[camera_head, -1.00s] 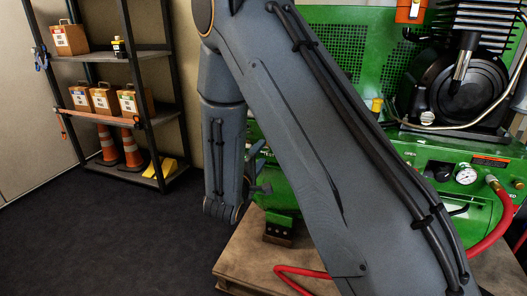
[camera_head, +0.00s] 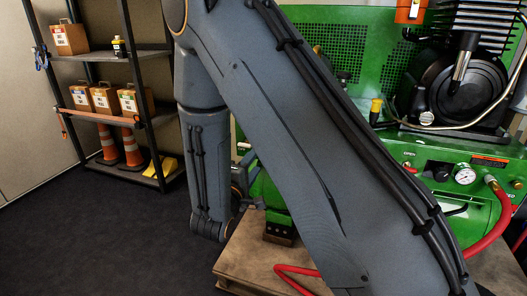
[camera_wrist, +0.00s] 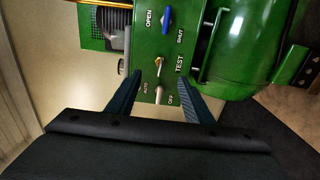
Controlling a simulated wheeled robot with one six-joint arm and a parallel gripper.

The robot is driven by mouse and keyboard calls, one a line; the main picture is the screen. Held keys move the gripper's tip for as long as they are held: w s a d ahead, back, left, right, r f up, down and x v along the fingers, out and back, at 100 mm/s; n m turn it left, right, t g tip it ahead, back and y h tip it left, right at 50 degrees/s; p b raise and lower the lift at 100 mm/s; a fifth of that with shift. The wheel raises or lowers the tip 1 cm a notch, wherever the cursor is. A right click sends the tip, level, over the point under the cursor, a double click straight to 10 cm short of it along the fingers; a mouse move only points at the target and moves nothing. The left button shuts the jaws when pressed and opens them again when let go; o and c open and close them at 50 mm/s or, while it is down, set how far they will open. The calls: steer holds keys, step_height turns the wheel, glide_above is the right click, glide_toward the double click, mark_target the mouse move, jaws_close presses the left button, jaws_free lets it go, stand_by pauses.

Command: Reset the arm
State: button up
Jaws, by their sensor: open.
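My gripper (camera_wrist: 155,97) shows in the wrist view as two dark blue-grey fingers set wide apart, with nothing held between them. Beyond the fingers is a green control panel (camera_wrist: 149,40). I cannot tell whether the fingers touch the panel. In the head view my grey arm crosses the middle, and the gripper's fingers are hidden behind it.
A green compressor machine (camera_head: 397,150) with a gauge (camera_head: 464,175) and red hose (camera_head: 489,236) stands on a wooden pallet (camera_head: 245,262) at right. A black shelf rack (camera_head: 150,118) with orange boxes and traffic cones (camera_head: 131,148) stands at left. The dark floor (camera_head: 110,235) between is clear.

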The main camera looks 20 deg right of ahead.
steer(key=s+d+r+m+g, duration=0.25)
steer(key=s+g, duration=0.35)
steer(key=s, duration=0.4)
steer(key=s+d+r+m+g, duration=0.1)
steer(key=s+d+m+g, duration=0.25)
steer(key=s+g, duration=0.5)
steer(key=s+a+y, duration=1.1)
steer(key=s+a, duration=0.3)
steer(key=a, duration=0.3)
steer(key=d+r+m+p, duration=0.2)
steer(key=d+r+p, duration=0.4)
steer(key=p, duration=0.5)
steer(key=d+r+m+p, duration=0.2)
steer(key=d+r+p, duration=0.4)
steer(key=r+p, duration=0.5)
steer(key=shift+s+d+m+p, duration=0.3)
steer(key=shift+s+m+p, duration=0.1)
steer(key=shift+p, duration=0.15)
